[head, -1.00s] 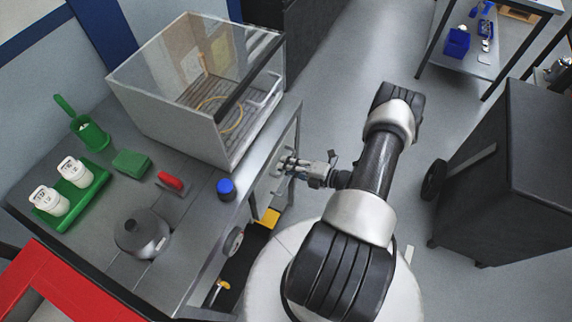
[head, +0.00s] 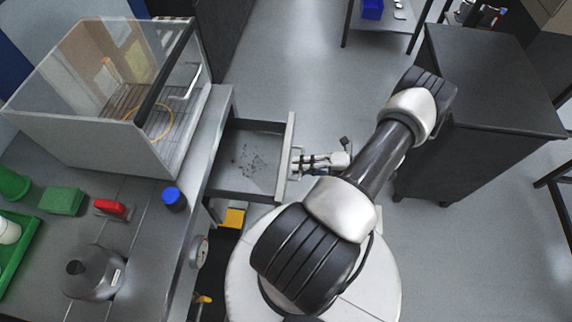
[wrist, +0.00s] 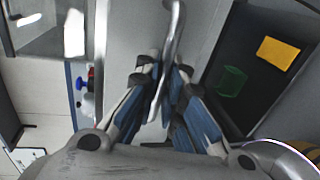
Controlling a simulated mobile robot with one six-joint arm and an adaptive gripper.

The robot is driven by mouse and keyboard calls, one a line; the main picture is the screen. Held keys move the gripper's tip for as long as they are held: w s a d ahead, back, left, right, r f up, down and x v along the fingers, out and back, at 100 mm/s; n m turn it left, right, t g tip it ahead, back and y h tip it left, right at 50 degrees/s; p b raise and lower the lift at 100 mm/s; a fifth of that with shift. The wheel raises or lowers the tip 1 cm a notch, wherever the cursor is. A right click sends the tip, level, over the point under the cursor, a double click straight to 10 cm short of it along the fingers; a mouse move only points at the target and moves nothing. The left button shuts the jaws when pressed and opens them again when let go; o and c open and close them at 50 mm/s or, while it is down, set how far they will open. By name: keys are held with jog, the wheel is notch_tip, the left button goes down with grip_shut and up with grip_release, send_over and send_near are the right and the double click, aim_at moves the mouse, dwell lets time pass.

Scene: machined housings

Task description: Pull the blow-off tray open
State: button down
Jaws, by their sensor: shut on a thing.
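The blow-off tray (head: 240,178) is a grey drawer under the bench, pulled out to the right of the bench edge in the head view. Dark chips lie on its floor. My gripper (head: 304,162) is at the outer side of its front panel. In the wrist view my gripper (wrist: 162,88) is shut on the tray's grey bar handle (wrist: 174,40), which runs between the fingers. The handle is mostly hidden by the fingers in the head view.
A dark cabinet (head: 490,90) stands to the right. Open floor (head: 290,60) lies beyond the tray.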

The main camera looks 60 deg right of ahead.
jog(key=shift+s+d, duration=0.2)
jog(key=shift+s, duration=0.2)
jog(key=c, duration=1.7)
grip_release()
jog(key=v, duration=1.2)
